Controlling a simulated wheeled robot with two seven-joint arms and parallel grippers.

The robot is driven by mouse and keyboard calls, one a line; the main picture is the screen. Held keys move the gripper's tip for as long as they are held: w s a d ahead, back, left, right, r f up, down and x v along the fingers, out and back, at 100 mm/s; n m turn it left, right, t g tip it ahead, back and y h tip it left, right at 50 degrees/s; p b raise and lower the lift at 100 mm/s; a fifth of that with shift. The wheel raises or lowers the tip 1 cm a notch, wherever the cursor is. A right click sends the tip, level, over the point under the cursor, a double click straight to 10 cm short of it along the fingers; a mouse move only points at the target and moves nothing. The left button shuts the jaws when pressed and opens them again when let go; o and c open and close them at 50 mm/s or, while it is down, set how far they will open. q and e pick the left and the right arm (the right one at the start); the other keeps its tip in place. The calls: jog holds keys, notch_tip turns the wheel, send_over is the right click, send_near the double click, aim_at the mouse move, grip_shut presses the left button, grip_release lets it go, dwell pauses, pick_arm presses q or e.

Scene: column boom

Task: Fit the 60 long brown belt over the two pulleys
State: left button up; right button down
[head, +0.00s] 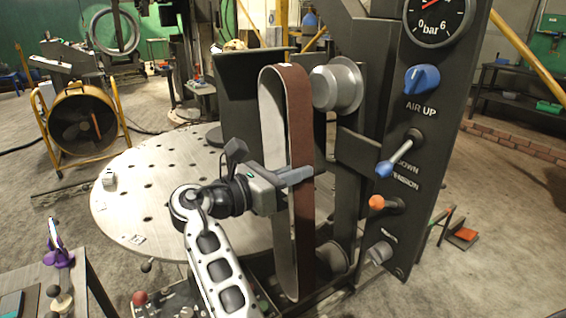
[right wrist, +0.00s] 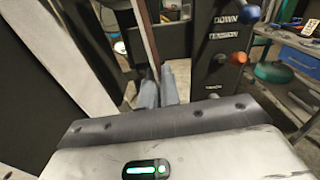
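The long brown belt (head: 299,115) is a tall upright loop, brown outside and pale inside. It stands just left of the upper pulley (head: 340,84) and lower pulley (head: 332,257), both grey, and is not around either as far as I can see. Its lower end hangs below the lower pulley's level. My right gripper (head: 300,175) crosses the belt at mid-height. In the right wrist view its fingers (right wrist: 159,90) are close together with the brown belt strip (right wrist: 148,35) running between them. Any small gap between belt and pulley faces is hard to judge. My left gripper is not in view.
The dark column panel to the right carries a pressure gauge (head: 437,18), a blue air knob (head: 422,79), a blue-tipped tension lever (head: 398,153) and an orange knob (head: 377,202). A round perforated table (head: 140,180) stands behind left. A yellow-framed fan (head: 83,123) is farther left.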

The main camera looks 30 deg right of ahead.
aim_at(312, 182)
jog(key=shift+s+d, duration=0.25)
jog(key=shift+d, duration=0.15)
jog(key=shift+d+b, duration=0.4)
jog(key=shift+d, duration=0.6)
jog(key=shift+w+d+r, duration=0.1)
jog(key=shift+d+r, duration=0.1)
jog(key=shift+d, duration=0.05)
pick_arm(q)
jog(key=p, duration=0.2)
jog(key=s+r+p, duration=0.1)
jog(key=p, duration=0.1)
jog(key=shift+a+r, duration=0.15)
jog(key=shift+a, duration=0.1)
pick_arm(e)
jog(key=d, duration=0.7)
jog(key=shift+w, duration=0.3)
jog(key=shift+f, duration=0.1)
